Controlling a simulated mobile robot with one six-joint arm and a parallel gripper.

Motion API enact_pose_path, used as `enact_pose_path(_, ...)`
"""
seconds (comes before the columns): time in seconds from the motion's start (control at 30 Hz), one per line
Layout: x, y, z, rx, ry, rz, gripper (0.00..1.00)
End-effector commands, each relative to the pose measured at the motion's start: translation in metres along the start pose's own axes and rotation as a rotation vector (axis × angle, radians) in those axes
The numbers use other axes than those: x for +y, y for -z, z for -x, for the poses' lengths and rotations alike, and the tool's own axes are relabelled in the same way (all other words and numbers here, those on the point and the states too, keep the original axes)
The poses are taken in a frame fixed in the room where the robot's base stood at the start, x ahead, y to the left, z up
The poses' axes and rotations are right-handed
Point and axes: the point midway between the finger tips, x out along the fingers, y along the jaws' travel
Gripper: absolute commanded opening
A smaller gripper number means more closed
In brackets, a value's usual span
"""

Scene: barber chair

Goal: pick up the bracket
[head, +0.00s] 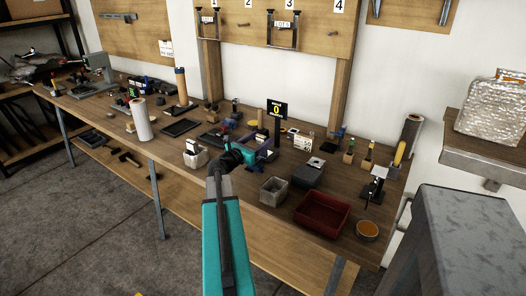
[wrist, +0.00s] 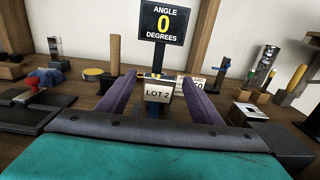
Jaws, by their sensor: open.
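A small piece with a pale "LOT 2" label (wrist: 158,93) stands between my finger tips in the wrist view, in front of the sign's post. It looks like the bracket, but its full shape is hard to make out. My gripper (wrist: 160,82) is open, with one purple finger on each side of the labelled piece and a gap on both sides. In the head view my gripper (head: 262,148) is low over the middle of the workbench (head: 235,190). It hides most of what lies there.
A black "ANGLE 0 DEGREES" sign (wrist: 162,22) stands just beyond the labelled piece. A grey box (head: 308,174), an open grey bin (head: 273,191) and a red tray (head: 321,214) are to the right. Labelled frames (head: 283,30) hang on the wall board.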

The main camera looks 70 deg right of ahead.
Motion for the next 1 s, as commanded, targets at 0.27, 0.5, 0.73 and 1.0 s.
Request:
enact_pose_path(0.27, 0.000, 0.000, -0.001, 0.000, 0.001, 0.000, 0.59)
enact_pose_path(0.5, 0.002, 0.001, -0.016, 0.001, 0.002, 0.000, 0.59)
enact_pose_path(0.73, 0.003, 0.002, -0.040, 0.000, 0.003, -0.001, 0.59)
enact_pose_path(1.0, 0.002, 0.002, -0.053, 0.000, 0.001, 0.000, 0.59)
